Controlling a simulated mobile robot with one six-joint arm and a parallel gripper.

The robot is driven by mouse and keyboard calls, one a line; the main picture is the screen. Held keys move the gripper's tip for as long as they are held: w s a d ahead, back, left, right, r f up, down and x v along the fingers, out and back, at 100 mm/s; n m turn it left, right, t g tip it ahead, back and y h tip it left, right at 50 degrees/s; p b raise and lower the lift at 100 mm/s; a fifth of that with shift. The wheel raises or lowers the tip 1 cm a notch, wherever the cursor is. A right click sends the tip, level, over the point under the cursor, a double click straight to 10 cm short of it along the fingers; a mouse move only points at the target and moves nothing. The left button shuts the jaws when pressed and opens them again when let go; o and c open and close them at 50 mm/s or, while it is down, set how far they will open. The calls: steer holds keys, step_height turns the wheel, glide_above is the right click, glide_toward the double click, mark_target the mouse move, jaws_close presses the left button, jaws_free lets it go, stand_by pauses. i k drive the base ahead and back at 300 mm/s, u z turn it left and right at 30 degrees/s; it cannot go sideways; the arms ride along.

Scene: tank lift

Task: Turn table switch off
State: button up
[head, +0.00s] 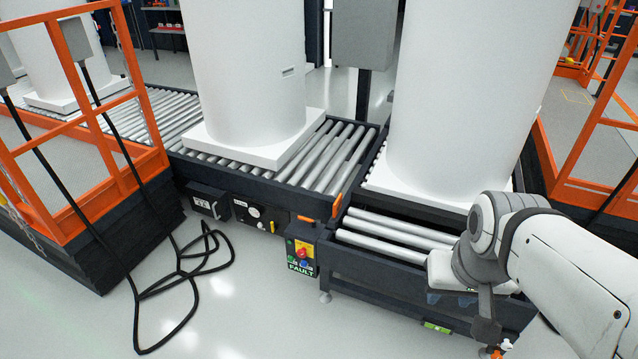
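A small control box (302,250) is fixed at the front corner between the two roller tables. It has a yellow plate with a red button, smaller green and blue controls, and a label reading FAULT. A black panel (252,213) with a round white dial and a small yellow part sits on the front of the left table. I cannot tell which control is the table switch. My arm comes in from the right, over the right roller table (385,278). My gripper (490,340) is at the lower edge, right of the control box and apart from it; its fingers are not clear.
White tanks stand on the roller tables, one on the left table (245,75) and one on the right (470,90). Black cables (180,275) loop on the floor at left. Orange railings (75,130) flank both sides. Floor before the control box is clear.

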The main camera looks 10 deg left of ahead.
mark_target(302, 253)
steer(key=u, duration=0.75)
steer(key=i, duration=1.2)
steer(key=u, duration=0.95)
steer(key=k, duration=0.7)
steer(key=u, duration=0.2)
steer(key=i, duration=0.75)
steer(key=z, duration=0.1)
